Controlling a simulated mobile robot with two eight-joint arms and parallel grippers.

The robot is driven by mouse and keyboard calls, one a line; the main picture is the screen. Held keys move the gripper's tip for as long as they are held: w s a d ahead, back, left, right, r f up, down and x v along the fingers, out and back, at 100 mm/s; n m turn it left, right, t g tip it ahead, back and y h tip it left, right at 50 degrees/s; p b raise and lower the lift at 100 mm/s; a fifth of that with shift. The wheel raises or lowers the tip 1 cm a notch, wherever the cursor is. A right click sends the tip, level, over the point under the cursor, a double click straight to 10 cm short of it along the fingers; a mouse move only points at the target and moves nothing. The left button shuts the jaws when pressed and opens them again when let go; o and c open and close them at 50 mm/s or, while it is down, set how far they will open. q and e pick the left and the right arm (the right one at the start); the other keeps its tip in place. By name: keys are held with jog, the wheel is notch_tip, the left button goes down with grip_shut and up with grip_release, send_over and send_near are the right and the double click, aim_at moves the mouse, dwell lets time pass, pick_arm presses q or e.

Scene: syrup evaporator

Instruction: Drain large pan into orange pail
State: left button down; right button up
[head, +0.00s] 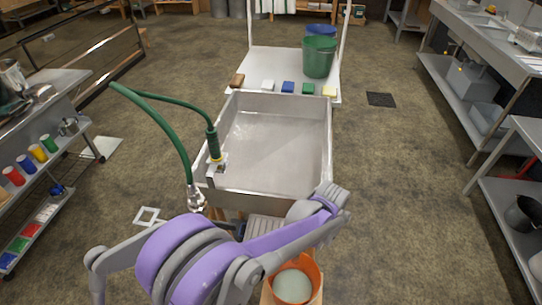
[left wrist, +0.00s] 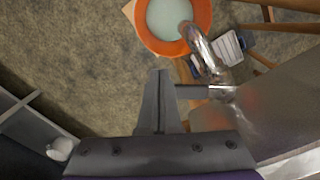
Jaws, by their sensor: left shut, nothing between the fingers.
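The large pan (head: 270,140) is a grey steel rectangular tub in the middle of the head view, with a shallow pale film over its floor. The orange pail (head: 314,272) stands below its near side, holding pale liquid; the left wrist view also shows this pail (left wrist: 205,14). A curved metal spout (left wrist: 205,45) from the pan ends over the pail. A short grey bar (left wrist: 202,92) sticks out from the pan's fitting. My left gripper (left wrist: 158,76) is shut and empty beside the bar; I cannot tell whether they touch. In the head view my arm hides the outlet.
A green hose (head: 165,125) arches over the pan's left side. A white stand (head: 262,62) behind the pan carries a green bucket (head: 319,58) and several coloured blocks. Shelves (head: 480,65) line the right, and a cart (head: 40,165) stands left. Floor between them is open.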

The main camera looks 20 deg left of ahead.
pick_arm(q)
jog(key=shift+w+d, duration=0.25)
jog(key=shift+w, duration=0.25)
jog(key=shift+w+d, duration=0.2)
jog(key=shift+w, duration=0.3)
jog(key=shift+w+d, duration=0.2)
jog(key=shift+w, duration=0.85)
notch_tip(320, 180, up, 9)
jog(key=s+p, duration=0.1)
jog(key=p, duration=0.3)
jog(key=shift+d+p, duration=0.3)
jog(key=shift+p, duration=0.1)
